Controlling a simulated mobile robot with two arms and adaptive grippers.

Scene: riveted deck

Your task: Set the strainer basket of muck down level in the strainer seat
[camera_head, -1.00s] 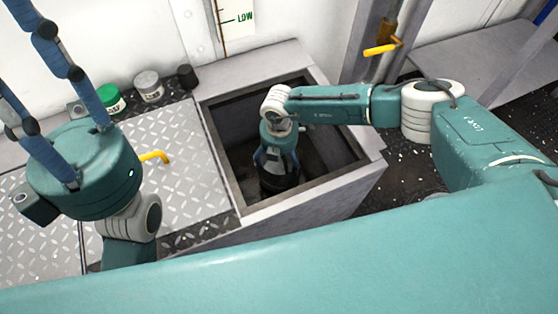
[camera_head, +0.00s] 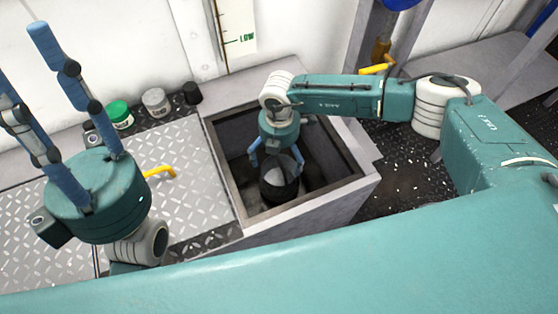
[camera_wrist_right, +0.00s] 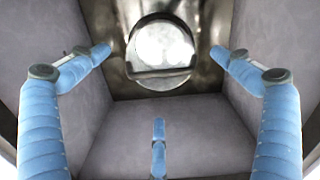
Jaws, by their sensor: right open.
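The strainer basket (camera_head: 278,186) is a dark round drum with a grey top, low inside the square well. In the right wrist view the basket (camera_wrist_right: 163,45) is a round shape with a bright, shiny inside and a handle bar across its near edge. It looks about upright. The strainer seat cannot be made out beneath it. My right gripper (camera_head: 276,162) is open above the basket, its blue fingers spread apart; in the wrist view the fingertips (camera_wrist_right: 160,62) stand clear of it. My left gripper (camera_head: 28,70) is open and empty, fingers up, over the deck at left.
The well's rim (camera_head: 222,165) and grey walls surround my right gripper closely. A yellow handle (camera_head: 160,172) sits on the riveted plate (camera_head: 195,180). A green-lidded jar (camera_head: 120,115), a grey tin (camera_head: 156,102) and a black one (camera_head: 192,93) stand behind.

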